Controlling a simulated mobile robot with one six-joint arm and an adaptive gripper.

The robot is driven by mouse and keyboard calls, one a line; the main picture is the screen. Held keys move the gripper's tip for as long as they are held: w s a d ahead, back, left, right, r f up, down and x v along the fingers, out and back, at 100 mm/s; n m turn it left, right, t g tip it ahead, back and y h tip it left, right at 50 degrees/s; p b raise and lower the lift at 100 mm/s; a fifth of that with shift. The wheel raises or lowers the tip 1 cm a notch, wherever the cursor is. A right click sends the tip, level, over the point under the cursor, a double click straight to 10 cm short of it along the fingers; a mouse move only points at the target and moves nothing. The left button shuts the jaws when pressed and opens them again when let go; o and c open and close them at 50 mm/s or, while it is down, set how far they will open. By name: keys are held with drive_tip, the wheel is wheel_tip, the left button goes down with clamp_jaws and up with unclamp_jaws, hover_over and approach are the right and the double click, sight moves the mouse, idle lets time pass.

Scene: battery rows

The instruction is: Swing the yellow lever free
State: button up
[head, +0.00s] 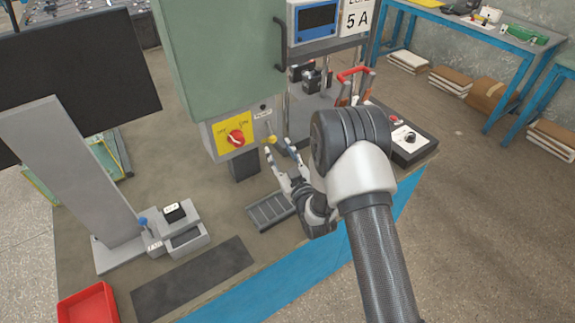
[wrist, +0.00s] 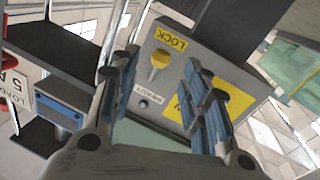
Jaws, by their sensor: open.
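The yellow lever (wrist: 160,60) sits on a grey panel (wrist: 147,88). In the wrist view it lies beside the yellow LOCK label (wrist: 171,39), with a READY label (wrist: 139,95) below it. In the head view the lever shows as a small yellow piece (head: 270,139) right of the red knob. My gripper (head: 280,149) is open and empty, its fingertips close to the lever. In the wrist view the lever appears between the two blue-padded fingers. I cannot tell whether either finger touches it.
A red rotary knob (head: 236,137) on a yellow plate is just left of the lever. The green cabinet (head: 222,60) rises above. A grey ribbed tray (head: 268,211) lies below my gripper. A black control box (head: 408,141) stands at right.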

drive_tip(key=v, duration=0.7)
drive_tip(key=shift+r, duration=0.1)
drive_tip(key=w+d+r+g+h, duration=0.2)
drive_tip(key=w+d+r, duration=0.1)
drive_tip(key=r, duration=0.3)
drive_tip(key=s+d+r+m+g+h, duration=0.35)
drive_tip(key=s+d+r, duration=0.25)
drive_tip(key=r, duration=0.2)
drive_tip(key=s+d+r+m+g, duration=0.1)
drive_tip(key=s+g, duration=0.1)
drive_tip(key=s, duration=0.8)
drive_tip(key=s+d+r+m+g+h, duration=0.1)
drive_tip(key=s+d+r+g, duration=0.1)
drive_tip(key=s, duration=0.8)
drive_tip(key=s+d+r+m+g, duration=0.1)
drive_tip(key=s+d+r+g, duration=0.1)
drive_tip(key=s, duration=0.9)
drive_tip(key=shift+g+h, duration=0.35)
drive_tip(key=shift+g, duration=0.1)
drive_tip(key=shift+o, duration=0.3)
drive_tip(key=shift+w+r+m, duration=0.1)
drive_tip(key=shift+m, duration=0.15)
